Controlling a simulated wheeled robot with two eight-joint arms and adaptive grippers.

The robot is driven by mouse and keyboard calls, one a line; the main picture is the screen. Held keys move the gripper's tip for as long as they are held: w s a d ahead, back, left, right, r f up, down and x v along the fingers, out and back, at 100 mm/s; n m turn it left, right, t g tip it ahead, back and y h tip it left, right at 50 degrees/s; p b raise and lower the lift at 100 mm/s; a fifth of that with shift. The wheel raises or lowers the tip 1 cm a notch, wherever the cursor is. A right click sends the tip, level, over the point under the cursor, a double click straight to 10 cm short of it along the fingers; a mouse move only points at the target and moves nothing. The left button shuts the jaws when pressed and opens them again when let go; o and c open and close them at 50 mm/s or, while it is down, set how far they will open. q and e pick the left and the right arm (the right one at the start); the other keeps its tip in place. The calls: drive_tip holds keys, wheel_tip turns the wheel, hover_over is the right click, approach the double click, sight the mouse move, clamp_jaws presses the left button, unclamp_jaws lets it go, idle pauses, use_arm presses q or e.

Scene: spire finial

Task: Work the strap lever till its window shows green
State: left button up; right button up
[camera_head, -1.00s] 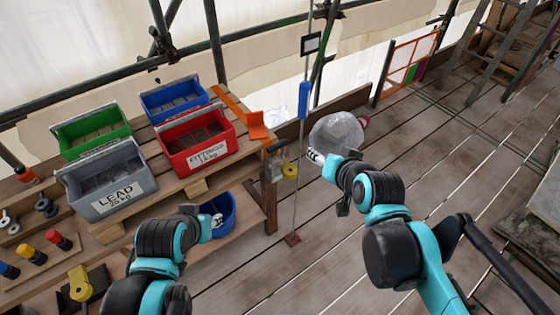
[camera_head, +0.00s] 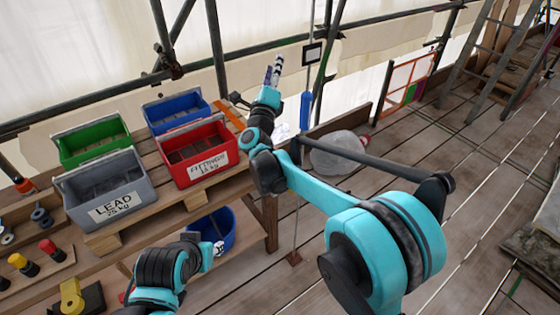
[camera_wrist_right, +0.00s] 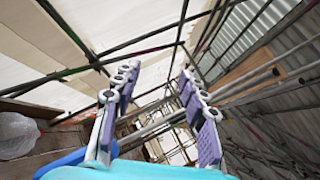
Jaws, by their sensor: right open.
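A thin vertical strap or line rises from a small brown floor plate (camera_head: 294,258) past the workbench corner. It carries a long blue handle-like part (camera_head: 306,110), probably the lever. Above it is a small black-framed panel (camera_head: 312,54) with a pale face; I see no green on it. My right gripper (camera_head: 275,70) is raised left of this panel, fingers pointing up. In the right wrist view its two fingers (camera_wrist_right: 158,105) stand apart with nothing between them. My left gripper (camera_head: 218,246) is low in front of a blue bucket, mostly hidden by its own arm.
The workbench bears a grey LEAD bin (camera_head: 108,190), a red fittings bin (camera_head: 195,150), a green bin (camera_head: 90,140) and a blue bin (camera_head: 176,108). A clear bag (camera_head: 338,155) lies on the planks. Scaffold tubes (camera_head: 217,45) cross behind.

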drive_tip(key=s+a+f+m+g+h+b, duration=0.1)
drive_tip(key=s+a+f+m+g+h, duration=0.3)
drive_tip(key=f+m, duration=0.95)
drive_tip(key=s+f+m+g+h+b, duration=0.1)
drive_tip(key=f+m+g+h, duration=0.6)
drive_tip(key=f, duration=1.3)
drive_tip(key=x, duration=0.7)
drive_tip(key=shift+p, duration=0.3)
drive_tip(key=shift+s, duration=0.1)
clamp_jaws()
